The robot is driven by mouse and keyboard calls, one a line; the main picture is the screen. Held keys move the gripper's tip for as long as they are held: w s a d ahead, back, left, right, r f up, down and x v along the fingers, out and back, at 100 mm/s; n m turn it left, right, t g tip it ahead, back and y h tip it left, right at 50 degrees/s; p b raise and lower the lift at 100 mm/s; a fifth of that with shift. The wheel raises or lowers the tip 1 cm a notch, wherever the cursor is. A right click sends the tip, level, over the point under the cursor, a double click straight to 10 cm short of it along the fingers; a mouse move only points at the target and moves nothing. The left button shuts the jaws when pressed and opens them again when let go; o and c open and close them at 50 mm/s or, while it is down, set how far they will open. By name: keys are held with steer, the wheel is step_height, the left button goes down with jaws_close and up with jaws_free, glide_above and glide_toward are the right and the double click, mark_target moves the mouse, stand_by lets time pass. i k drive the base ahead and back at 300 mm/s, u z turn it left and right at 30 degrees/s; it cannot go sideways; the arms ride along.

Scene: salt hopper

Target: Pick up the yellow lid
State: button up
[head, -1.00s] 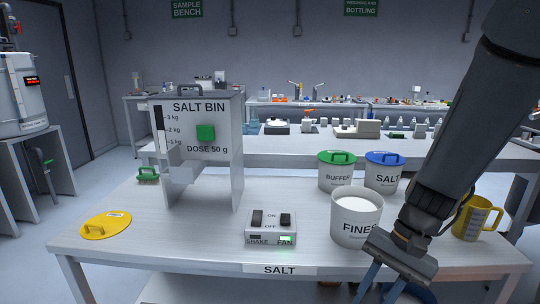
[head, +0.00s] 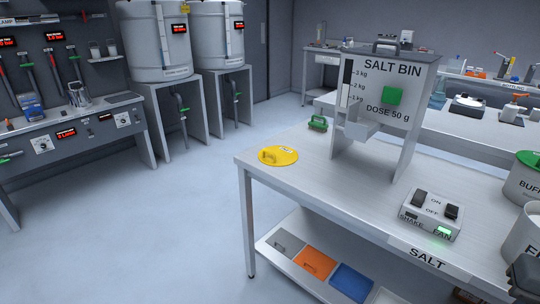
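The yellow lid (head: 278,156) lies flat near the left end of the white salt table (head: 300,180), close to its edge. It is round, with a small raised handle and a white label. Nothing lies on it. My gripper's fingers are out of view. Only a dark part of my arm shows at the bottom right corner, far to the right of the lid.
The salt bin (head: 388,110) stands right of the lid, with a green-handled brush (head: 317,123) behind. A switch box (head: 432,214) sits near the front edge. Coloured flat panels (head: 315,262) lie on the lower shelf. The floor (head: 180,220) left of the table is clear.

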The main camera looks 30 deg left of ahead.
mark_target(274, 155)
steer(key=u, duration=1.45)
steer(key=k, duration=0.5)
steer(key=u, duration=0.45)
steer(key=i, duration=1.5)
steer(key=z, duration=0.7)
steer(key=i, duration=0.35)
steer(key=z, duration=0.3)
